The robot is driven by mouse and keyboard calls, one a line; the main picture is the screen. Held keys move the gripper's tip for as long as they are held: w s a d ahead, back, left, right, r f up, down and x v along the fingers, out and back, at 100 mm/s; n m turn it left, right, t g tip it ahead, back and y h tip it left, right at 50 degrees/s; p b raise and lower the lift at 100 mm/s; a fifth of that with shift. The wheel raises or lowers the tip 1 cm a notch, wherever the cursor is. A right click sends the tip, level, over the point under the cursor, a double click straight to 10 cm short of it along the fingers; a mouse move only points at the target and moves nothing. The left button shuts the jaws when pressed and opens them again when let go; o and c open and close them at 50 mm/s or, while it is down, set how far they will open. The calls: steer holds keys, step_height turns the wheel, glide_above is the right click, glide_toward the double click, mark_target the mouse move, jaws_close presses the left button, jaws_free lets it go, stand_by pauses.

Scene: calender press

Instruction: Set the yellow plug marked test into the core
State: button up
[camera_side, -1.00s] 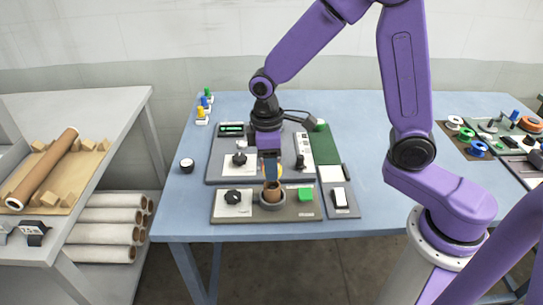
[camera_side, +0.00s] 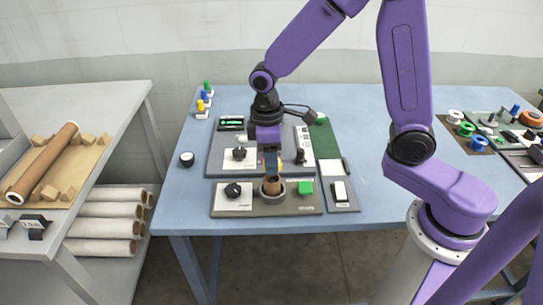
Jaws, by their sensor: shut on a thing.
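The yellow plug (camera_side: 201,105) stands on a white base at the back left of the blue table, beside a blue plug and a green plug. Its marking is too small to read. The core (camera_side: 272,187) is a short brown tube, upright in a round grey cup (camera_side: 272,196) on the front plate. My gripper (camera_side: 271,171) points down at the core's top edge and looks shut on it. Its fingers hide part of the core's back rim.
A black-and-white round piece (camera_side: 187,159) sits at left. The right side of the table (camera_side: 385,195) has bare room.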

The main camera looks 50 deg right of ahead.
steer(key=shift+f, duration=0.2)
steer(key=shift+f, duration=0.6)
steer(key=shift+f, duration=0.6)
stand_by(1.4)
steer(key=o, duration=1.7)
steer(key=shift+r, duration=3.5)
